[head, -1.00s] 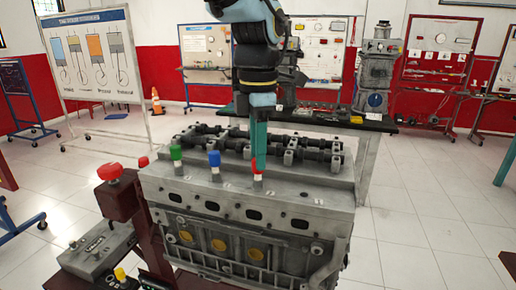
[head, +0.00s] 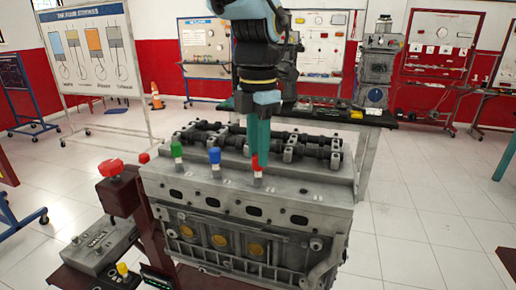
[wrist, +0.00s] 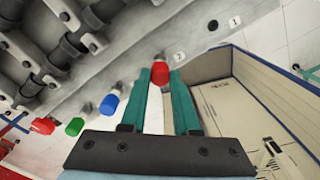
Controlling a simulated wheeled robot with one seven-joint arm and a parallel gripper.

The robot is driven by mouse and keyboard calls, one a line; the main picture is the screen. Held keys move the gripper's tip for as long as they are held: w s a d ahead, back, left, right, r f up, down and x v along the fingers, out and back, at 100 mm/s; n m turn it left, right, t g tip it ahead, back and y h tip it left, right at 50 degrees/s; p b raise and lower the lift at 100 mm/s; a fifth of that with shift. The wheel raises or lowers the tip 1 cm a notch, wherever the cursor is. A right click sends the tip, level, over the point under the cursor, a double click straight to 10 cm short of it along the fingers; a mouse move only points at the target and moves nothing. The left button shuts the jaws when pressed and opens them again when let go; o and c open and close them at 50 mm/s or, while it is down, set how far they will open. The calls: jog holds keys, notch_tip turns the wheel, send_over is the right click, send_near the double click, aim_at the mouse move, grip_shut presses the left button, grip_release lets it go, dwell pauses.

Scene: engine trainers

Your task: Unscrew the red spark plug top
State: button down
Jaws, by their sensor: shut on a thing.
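The red spark plug top (head: 256,163) sits over a white plug body on the top front face of the grey engine block (head: 245,192). It also shows in the wrist view (wrist: 160,72), between the tips of two teal fingers. My gripper (wrist: 159,78) points down from above and is shut on the red top; in the head view (head: 259,150) its fingers hide part of it. A blue-topped plug (head: 214,157) and a green-topped plug (head: 177,151) stand upright in a row to the left, apart from my gripper.
Dark camshafts (head: 270,142) run along the block behind the plugs. A red knob on a dark red stand (head: 111,168) stands left of the block. A bench (head: 330,115) with parts is behind. The tiled floor (head: 420,225) to the right is clear.

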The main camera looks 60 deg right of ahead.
jog(key=c, duration=0.6)
grip_release()
jog(key=shift+r, duration=0.1)
notch_tip(320, 180, up, 11)
jog(key=shift+f+b, duration=0.2)
jog(key=shift+b, duration=1.05)
